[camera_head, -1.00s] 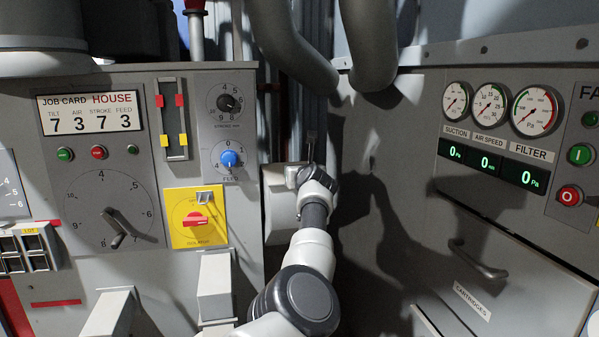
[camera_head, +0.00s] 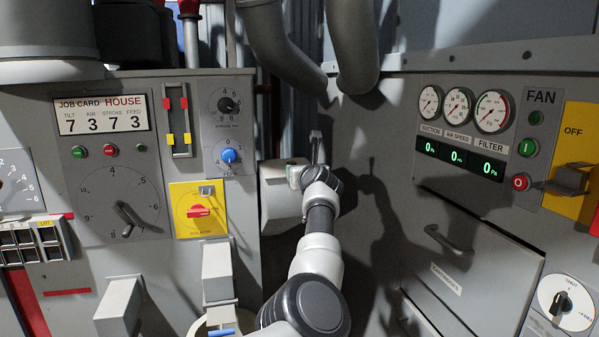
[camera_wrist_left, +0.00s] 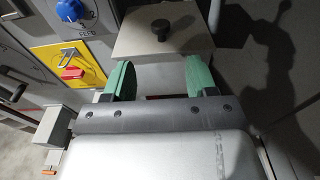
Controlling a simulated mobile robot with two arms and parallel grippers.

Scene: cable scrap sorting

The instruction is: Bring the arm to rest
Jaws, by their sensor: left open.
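My left arm (camera_head: 318,258) reaches up from the bottom middle of the head view. Its wrist end is in front of a grey box on the machine (camera_head: 279,212). In the wrist view my left gripper (camera_wrist_left: 160,78) is open, its two green fingers apart with nothing held between them. In the head view the fingers are mostly hidden by the wrist. My right gripper is in neither view.
To the left is a panel with a yellow isolator plate (camera_head: 184,222), a blue feed knob (camera_head: 230,156) and a large dial (camera_head: 92,198). To the right stands a cabinet with gauges (camera_head: 460,106), a drawer handle (camera_head: 447,240) and a yellow switch plate (camera_head: 578,135). Thick pipes (camera_head: 353,45) hang above.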

